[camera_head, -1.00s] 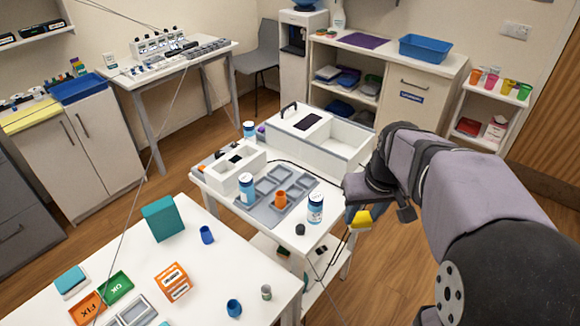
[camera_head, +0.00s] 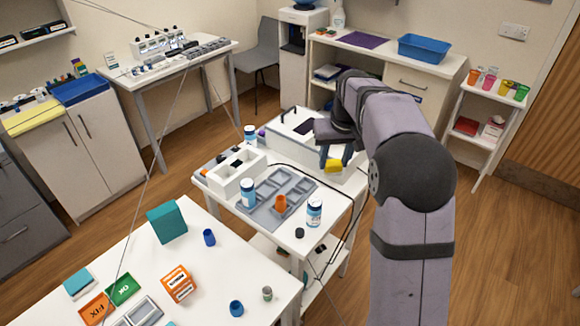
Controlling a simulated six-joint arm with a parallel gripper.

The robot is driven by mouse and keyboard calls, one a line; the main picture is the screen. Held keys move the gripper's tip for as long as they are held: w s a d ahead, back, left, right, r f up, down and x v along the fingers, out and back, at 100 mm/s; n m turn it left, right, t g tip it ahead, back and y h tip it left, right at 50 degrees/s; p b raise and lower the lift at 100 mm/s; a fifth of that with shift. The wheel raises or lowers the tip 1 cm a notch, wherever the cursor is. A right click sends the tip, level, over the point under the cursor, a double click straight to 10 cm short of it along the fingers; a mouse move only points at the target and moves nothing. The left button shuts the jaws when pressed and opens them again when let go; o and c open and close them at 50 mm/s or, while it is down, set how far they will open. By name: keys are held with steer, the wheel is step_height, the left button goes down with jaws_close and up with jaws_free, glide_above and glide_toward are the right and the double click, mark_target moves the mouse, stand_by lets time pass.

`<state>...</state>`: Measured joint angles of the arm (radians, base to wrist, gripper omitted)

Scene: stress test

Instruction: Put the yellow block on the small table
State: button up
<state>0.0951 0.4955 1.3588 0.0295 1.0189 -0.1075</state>
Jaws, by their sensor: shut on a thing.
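The yellow block (camera_head: 333,166) is held between the fingers of my gripper (camera_head: 335,159), which is shut on it. The gripper points down over the right part of the small white table (camera_head: 281,234) in the middle, in front of a white open box (camera_head: 344,137). The block appears to be in the air above the table top; its exact height is hard to tell. My arm and gripper hide part of the box and the table's back right corner.
The small table carries a grey tray (camera_head: 262,217), an orange cup (camera_head: 281,203), blue-white jars (camera_head: 314,213), a black knob (camera_head: 299,232) and a white divided box (camera_head: 229,184). A larger white table (camera_head: 225,270) with several items stands at the front left. Bare table shows by the right edge.

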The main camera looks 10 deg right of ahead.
mark_target(327, 168)
steer(key=shift+w+a+f, duration=0.15)
steer(key=shift+w+a, duration=0.1)
steer(key=shift+w, duration=0.3)
steer(key=shift+w+a+f, duration=0.1)
steer(key=shift+w+a, duration=0.1)
steer(key=shift+w, duration=0.35)
steer(key=x, duration=0.3)
steer(key=s+x, duration=0.1)
steer(key=shift+w+f, duration=0.15)
steer(key=shift+f, duration=0.2)
steer(key=shift+f+p, duration=1.9)
steer(key=shift+f, duration=3.45)
steer(key=shift+f, duration=0.2)
steer(key=o, duration=1.1)
steer(key=shift+r, duration=0.1)
